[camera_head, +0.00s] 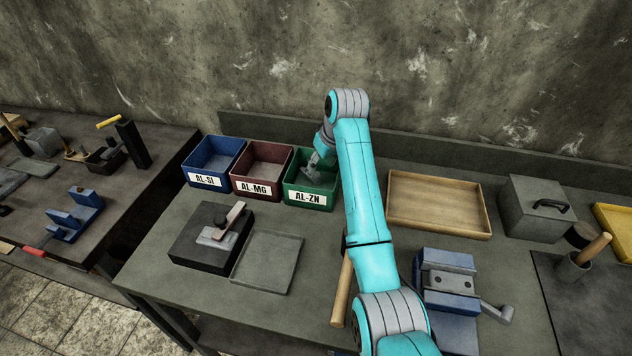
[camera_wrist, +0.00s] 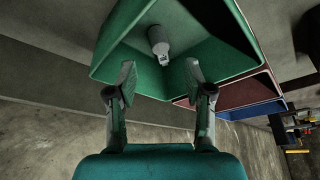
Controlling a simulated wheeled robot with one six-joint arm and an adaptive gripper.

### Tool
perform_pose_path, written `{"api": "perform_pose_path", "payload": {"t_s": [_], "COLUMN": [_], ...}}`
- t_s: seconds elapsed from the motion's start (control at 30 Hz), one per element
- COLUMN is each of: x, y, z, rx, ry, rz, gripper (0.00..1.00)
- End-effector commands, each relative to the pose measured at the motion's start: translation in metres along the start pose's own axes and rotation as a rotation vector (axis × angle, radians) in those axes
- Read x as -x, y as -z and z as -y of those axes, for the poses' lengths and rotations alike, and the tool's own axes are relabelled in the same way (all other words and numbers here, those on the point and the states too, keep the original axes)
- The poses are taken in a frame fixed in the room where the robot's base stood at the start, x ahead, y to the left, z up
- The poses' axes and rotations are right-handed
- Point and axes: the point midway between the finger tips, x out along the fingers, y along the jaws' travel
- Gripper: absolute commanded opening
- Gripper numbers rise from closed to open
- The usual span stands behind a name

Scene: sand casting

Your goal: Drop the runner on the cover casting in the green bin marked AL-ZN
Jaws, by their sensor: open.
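The green bin marked AL-ZN (camera_head: 308,197) stands on the bench, at the right end of a row of three bins. My gripper (camera_head: 314,170) is at this bin's opening, partly hidden by my arm. In the wrist view its two fingers (camera_wrist: 160,78) are spread apart with nothing between them. A grey, short cylindrical piece (camera_wrist: 158,42), which looks like the runner, is inside the green bin (camera_wrist: 115,45), beyond the fingertips and apart from them. A grey casting (camera_head: 213,237) lies on a black block, with a brownish bar on it; I cannot tell if it is the cover casting.
The blue AL-SI bin (camera_head: 206,181) and dark red AL-MG bin (camera_head: 255,189) stand left of the green one.

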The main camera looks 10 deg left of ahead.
Motion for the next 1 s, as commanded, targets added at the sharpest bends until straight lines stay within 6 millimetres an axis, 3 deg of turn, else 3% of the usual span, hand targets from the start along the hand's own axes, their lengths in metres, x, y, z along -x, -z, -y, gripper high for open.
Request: {"api": "perform_pose_path", "payload": {"t_s": [0.17, 0.6, 0.8, 1.0], "x": [0.016, 0.097, 0.115, 0.119], "y": [0.001, 0.001, 0.001, 0.0], "z": [-0.001, -0.001, -0.001, -0.001], "rx": [0.0, 0.0, 0.0, 0.0], "ry": [-0.001, -0.001, -0.001, -0.001], "rz": [-0.003, -0.004, -0.003, -0.002], "gripper": [0.52, 0.52, 0.52, 0.52]}}
